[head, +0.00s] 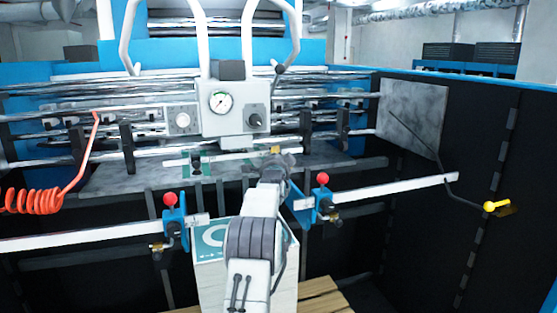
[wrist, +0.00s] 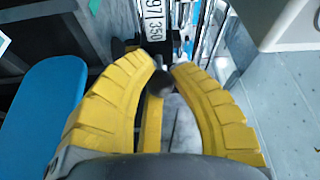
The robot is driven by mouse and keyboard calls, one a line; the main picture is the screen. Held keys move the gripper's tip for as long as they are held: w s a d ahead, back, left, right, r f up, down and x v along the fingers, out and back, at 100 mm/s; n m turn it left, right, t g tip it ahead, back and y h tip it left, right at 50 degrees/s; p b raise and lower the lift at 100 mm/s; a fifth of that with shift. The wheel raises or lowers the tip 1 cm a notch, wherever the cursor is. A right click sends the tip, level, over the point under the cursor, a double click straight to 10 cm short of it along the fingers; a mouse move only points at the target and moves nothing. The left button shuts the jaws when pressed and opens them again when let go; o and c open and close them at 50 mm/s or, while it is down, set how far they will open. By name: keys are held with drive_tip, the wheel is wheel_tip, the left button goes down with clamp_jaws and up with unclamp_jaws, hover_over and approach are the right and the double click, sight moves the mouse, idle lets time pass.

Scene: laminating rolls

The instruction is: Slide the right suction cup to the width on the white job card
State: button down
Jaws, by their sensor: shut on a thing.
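My gripper (wrist: 160,75) has yellow ribbed fingers closed around a small dark round knob (wrist: 160,84). This seems to be the handle of the right suction cup, whose lower part is hidden. In the head view my gripper (head: 277,151) is at the white printed strip (head: 225,157) below the gauge box, mostly hidden by my own arm. In the wrist view a white label (wrist: 154,20) just beyond the fingertips shows "97" and "350", partly cut off. I cannot tell whether it is the job card.
A gauge box (head: 232,105) stands just behind my gripper. Blue brackets with red knobs sit on both sides of my arm, left (head: 175,221) and right (head: 322,199). A red coiled hose (head: 32,201) hangs at left. A rod with a yellow end (head: 490,206) juts at right.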

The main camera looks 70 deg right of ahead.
drive_tip(key=c, duration=1)
unclamp_jaws()
drive_tip(key=shift+s, duration=0.15)
drive_tip(key=shift+c, duration=0.2)
drive_tip(key=v, duration=1.2)
drive_tip(key=shift+f, duration=0.1)
